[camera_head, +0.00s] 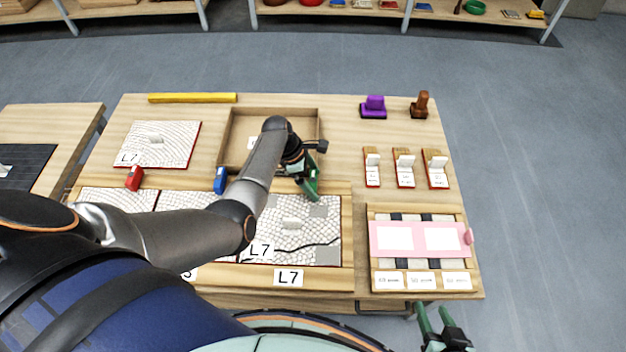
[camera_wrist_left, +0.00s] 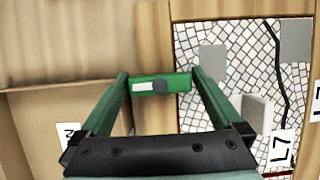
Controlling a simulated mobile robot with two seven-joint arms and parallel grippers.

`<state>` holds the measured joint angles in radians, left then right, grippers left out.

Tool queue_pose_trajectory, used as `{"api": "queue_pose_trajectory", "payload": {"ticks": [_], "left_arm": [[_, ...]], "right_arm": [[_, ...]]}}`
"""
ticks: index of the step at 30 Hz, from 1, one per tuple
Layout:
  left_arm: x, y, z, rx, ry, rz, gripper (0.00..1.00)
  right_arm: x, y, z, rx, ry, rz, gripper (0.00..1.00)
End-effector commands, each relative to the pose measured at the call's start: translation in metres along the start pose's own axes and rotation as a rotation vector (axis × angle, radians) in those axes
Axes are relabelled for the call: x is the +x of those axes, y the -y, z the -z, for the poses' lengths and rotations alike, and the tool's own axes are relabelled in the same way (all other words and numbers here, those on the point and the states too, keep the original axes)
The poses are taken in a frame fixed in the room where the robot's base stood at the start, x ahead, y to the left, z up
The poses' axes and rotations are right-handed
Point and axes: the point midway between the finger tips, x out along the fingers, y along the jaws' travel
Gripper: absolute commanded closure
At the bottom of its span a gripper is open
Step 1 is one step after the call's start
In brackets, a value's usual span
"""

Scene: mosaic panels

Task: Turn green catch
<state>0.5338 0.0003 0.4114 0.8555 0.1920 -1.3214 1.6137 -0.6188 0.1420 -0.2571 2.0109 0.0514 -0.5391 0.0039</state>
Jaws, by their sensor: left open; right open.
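The green catch (camera_wrist_left: 175,82) shows in the left wrist view as a short green bar with a pale patch and a dark round spot. It lies on the wooden frame, and its right end reaches over the edge of the mosaic panel (camera_wrist_left: 220,100). My left gripper (camera_wrist_left: 160,74) is open, with one green finger near each end of the catch; I cannot tell whether they touch it. In the head view my left gripper (camera_head: 310,188) is over the frame's back edge and largely hides the catch. My right gripper (camera_head: 436,316) is open and empty at the front right.
A red catch (camera_head: 134,178) and a blue catch (camera_head: 220,180) sit further left along the frame. An open wooden tray (camera_head: 231,140) lies behind. A pink plate (camera_head: 419,251) and several small holders (camera_head: 404,167) are at the right. A yellow bar (camera_head: 192,98) lies at the back.

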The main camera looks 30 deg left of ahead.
Motion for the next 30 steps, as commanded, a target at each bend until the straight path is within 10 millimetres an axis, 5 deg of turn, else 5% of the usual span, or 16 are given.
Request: {"api": "queue_pose_trajectory", "payload": {"ticks": [19,30], "left_arm": [[-0.0003,0.0001,0.0000,0.000,0.000,0.000,0.66],[-0.0002,-0.0003,0.0000,0.064,0.001,0.026,0.66]], "right_arm": [[-0.0010,0.0006,-0.0032,0.001,0.002,0.001,0.50],[-0.0004,0.0001,-0.0044,0.001,0.003,0.000,0.50]]}}
